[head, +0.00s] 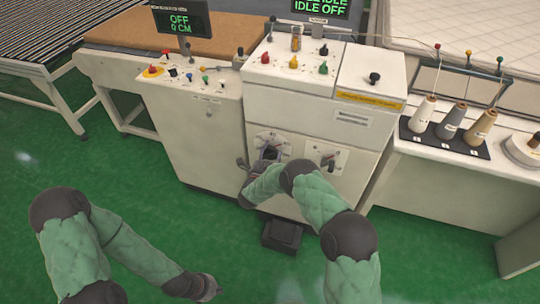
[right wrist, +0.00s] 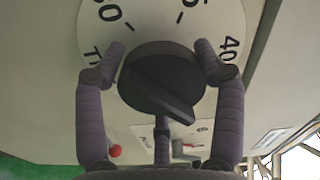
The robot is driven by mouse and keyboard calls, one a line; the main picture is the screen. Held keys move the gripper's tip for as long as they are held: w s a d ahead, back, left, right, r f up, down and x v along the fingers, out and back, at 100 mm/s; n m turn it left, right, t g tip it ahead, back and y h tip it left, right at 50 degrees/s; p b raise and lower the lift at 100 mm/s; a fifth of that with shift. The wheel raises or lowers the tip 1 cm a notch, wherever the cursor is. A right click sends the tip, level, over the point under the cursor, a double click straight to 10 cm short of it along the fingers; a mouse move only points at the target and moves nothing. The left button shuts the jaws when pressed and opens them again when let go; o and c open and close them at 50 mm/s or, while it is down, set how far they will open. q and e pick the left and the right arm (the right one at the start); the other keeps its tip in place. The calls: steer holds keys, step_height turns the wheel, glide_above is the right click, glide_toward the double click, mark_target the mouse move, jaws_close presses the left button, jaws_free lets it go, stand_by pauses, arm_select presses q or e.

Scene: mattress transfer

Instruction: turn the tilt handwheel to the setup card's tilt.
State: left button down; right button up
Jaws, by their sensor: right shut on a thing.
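The tilt handwheel is a black knob (right wrist: 160,85) on a white dial with black numbers (right wrist: 178,18), seen upside down in the right wrist view. Part of a "40" is readable at its right and letters starting "TI" at its left. In the head view the dial (head: 268,137) is on the cabinet front, partly hidden by my right arm. My right gripper (right wrist: 162,68) is shut on the knob, one finger at each side. My left gripper (head: 208,290) is low over the green floor, away from the cabinet; its fingers are too small to judge. I cannot make out a setup card.
A second dial with a black handle (head: 327,160) is just right of the handwheel. Coloured knobs (head: 293,62) top the cabinet. Thread cones (head: 450,120) stand on a side table at right. A dark pedal box (head: 282,237) is on the floor below. Open green floor is at left.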

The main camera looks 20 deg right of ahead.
steer(key=shift+a+f+m, duration=0.15)
steer(key=shift+a+m, duration=0.25)
steer(key=shift+a, duration=0.05)
stand_by(0.3)
steer(key=o, duration=1)
steer(key=shift+c, duration=0.2)
steer(key=shift+o, duration=0.8)
steer(key=shift+w, duration=0.15)
steer(key=shift+d, duration=0.1)
steer(key=v, duration=1.2)
